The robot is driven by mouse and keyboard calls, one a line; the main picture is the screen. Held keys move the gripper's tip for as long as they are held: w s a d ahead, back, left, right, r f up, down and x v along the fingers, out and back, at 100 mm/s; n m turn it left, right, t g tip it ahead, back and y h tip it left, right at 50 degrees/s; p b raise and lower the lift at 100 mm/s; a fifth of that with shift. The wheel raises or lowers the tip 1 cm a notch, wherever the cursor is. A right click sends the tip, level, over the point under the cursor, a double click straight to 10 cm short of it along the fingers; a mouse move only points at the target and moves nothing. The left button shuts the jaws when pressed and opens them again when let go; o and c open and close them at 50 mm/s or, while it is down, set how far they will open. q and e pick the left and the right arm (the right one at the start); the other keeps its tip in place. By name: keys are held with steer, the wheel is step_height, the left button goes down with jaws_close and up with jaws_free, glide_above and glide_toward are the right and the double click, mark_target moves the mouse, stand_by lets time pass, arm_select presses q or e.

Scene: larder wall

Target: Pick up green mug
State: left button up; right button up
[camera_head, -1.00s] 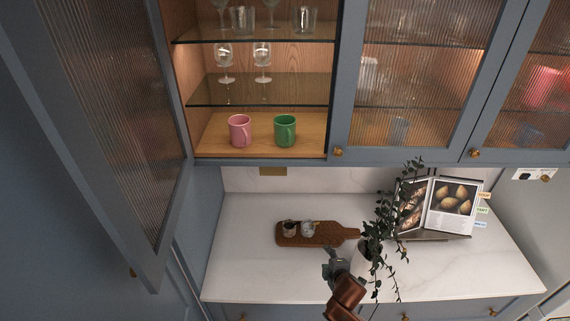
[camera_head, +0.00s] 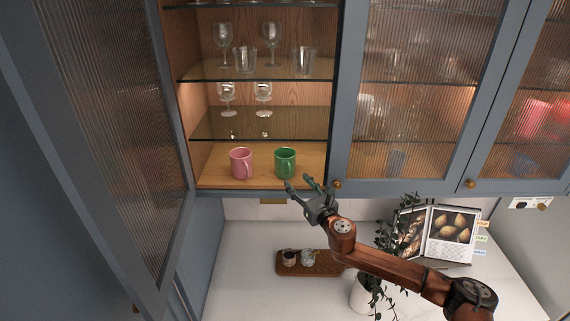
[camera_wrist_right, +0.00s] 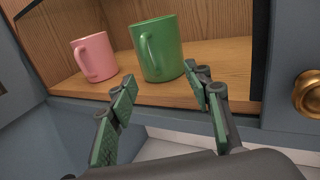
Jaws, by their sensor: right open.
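The green mug (camera_head: 285,162) stands upright on the wooden bottom shelf of the open cabinet, right of a pink mug (camera_head: 241,162). My right gripper (camera_head: 304,187) is open and empty, just in front of and below the green mug, near the shelf's front edge. In the right wrist view the green mug (camera_wrist_right: 162,50) stands beyond the open fingers (camera_wrist_right: 160,100), its handle on its left side facing me. The pink mug (camera_wrist_right: 95,57) is to its left there. The fingers do not appear to touch either mug. My left gripper is not in view.
The open cabinet door (camera_head: 110,150) hangs at the left. A closed glass door with a brass knob (camera_head: 336,184) borders the opening on the right. Glass shelves with glasses (camera_head: 245,60) are above. Below, the counter holds a wooden board (camera_head: 300,268), a plant (camera_head: 365,290) and an open book (camera_head: 447,235).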

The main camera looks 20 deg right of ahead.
mark_target(286, 166)
steer(key=w, duration=0.1)
steer(key=w+p, duration=0.1)
steer(key=w, duration=0.1)
steer(key=w+p, duration=0.1)
steer(key=shift+w+a+r, duration=0.15)
steer(key=shift+a+r, duration=0.2)
steer(key=shift+r, duration=0.05)
steer(key=shift+w+f, duration=0.1)
steer(key=shift+w, duration=0.2)
steer(key=shift+s, duration=0.1)
steer(key=shift+c, duration=0.9)
jaws_close()
